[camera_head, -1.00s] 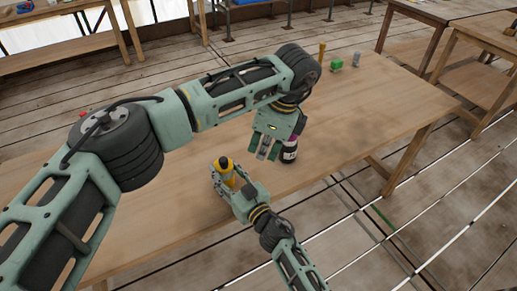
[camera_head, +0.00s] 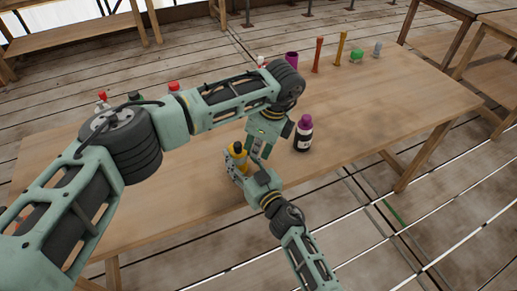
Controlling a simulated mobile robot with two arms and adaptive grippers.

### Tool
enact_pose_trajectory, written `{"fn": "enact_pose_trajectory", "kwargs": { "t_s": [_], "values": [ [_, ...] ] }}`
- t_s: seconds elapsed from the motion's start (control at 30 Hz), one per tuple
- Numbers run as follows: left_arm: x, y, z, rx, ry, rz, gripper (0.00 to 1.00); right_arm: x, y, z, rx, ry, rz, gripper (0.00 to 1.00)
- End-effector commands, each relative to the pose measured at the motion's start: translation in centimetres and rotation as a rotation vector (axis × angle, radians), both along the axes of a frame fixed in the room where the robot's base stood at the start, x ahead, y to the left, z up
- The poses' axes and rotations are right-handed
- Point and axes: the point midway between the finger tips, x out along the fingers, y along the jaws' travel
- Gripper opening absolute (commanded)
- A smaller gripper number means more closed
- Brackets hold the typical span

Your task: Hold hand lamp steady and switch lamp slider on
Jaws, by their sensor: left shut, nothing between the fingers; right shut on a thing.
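The hand lamp (camera_head: 239,158) is yellow with a black top and stands upright near the front edge of the table. My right gripper (camera_head: 235,172) comes in from the bottom and is shut on the lamp, covering its lower part. My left gripper (camera_head: 260,154) hangs just right of the lamp, pointing down, shut and empty. Its fingertips are close to the lamp; I cannot tell whether they touch it. The lamp's slider is too small to make out.
A dark bottle with a purple cap (camera_head: 303,134) stands right of my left gripper. A purple cup (camera_head: 291,59), an orange stick-like item (camera_head: 318,54), a yellow one (camera_head: 341,48), a green item (camera_head: 356,56) and a grey one (camera_head: 377,50) line the back edge. The table's right part is clear.

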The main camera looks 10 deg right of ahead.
Motion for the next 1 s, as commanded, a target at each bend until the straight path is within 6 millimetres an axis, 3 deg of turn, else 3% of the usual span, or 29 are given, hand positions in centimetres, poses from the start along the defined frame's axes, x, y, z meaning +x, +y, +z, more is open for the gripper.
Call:
{"fn": "enact_pose_trajectory", "kwargs": {
  "t_s": [0.4,0.77,1.0],
  "values": [
    [2.5,0.7,0.0,0.001,0.0,0.0,0.0,0.0,0.0,0.0,0.0,0.0,0.0,0.14],
    [2.5,0.7,0.0,0.001,0.0,0.0,0.0,0.0,0.0,0.0,0.0,0.0,-0.001,0.14],
    [1.1,-1.9,0.0,0.0,0.001,-0.004,0.0,0.0,0.0,0.0,0.0,0.0,-0.001,0.14]
  ]
}}
